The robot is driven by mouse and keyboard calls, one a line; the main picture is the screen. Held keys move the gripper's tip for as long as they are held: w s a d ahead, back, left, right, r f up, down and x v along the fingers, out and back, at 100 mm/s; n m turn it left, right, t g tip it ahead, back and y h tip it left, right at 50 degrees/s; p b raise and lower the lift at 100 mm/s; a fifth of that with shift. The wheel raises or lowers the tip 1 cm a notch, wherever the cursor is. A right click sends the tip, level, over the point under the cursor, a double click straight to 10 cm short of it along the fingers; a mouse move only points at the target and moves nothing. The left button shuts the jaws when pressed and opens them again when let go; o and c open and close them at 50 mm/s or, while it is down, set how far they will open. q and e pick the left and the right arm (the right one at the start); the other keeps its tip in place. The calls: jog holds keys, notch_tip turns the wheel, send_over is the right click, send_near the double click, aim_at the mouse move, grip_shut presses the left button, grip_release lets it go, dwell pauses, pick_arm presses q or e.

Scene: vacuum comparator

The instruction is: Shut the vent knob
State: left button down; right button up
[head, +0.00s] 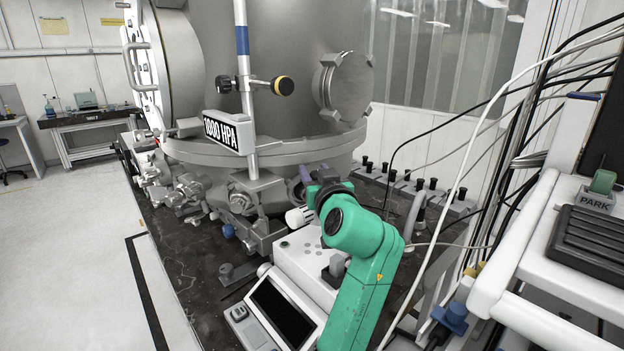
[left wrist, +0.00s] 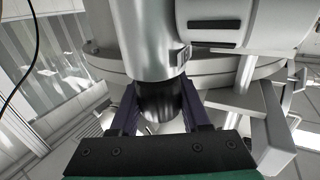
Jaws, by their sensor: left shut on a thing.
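My left gripper (head: 314,173) reaches in beside the base of the large metal chamber (head: 275,45), on a green arm. In the left wrist view, its two purple fingers (left wrist: 162,112) are shut on a dark round knob (left wrist: 160,97), one finger on each side. I take this for the vent knob; no label on it can be read. The knob sits on the end of a grey metal cylinder (left wrist: 140,40). In the head view, the gripper and arm hide the knob. My right gripper is not in view.
A white instrument with a dark screen (head: 283,312) stands in front. Cables and a white unit marked PARK (head: 594,203) crowd the right. The floor at left is clear.

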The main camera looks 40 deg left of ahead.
pick_arm(q)
jog(key=shift+w+d+r+m+t+h+p, duration=0.1)
jog(key=shift+m+t+h+p, duration=0.15)
jog(key=shift+m+t+h, duration=0.25)
jog(key=shift+w+d+m+t+h+p, duration=0.1)
jog(key=shift+m+t+h+p, duration=0.15)
jog(key=shift+m+t, duration=0.3)
jog(key=shift+w+d+m+t+h+p, duration=0.15)
jog(key=shift+d+m+t+h+p, duration=0.15)
jog(key=shift+m+t+h+p, duration=1.25)
jog(key=shift+w+d+m+t+h+p, duration=0.15)
jog(key=shift+d+m+t+h+p, duration=0.2)
jog(key=shift+m+h, duration=1.35)
jog(key=shift+w+d+m+t+h+p, duration=0.2)
jog(key=shift+m+t+h+p, duration=0.7)
jog(key=shift+h, duration=1.5)
jog(key=shift+d+t, duration=0.1)
jog(key=shift+t, duration=0.15)
jog(key=shift+c, duration=1.9)
grip_release()
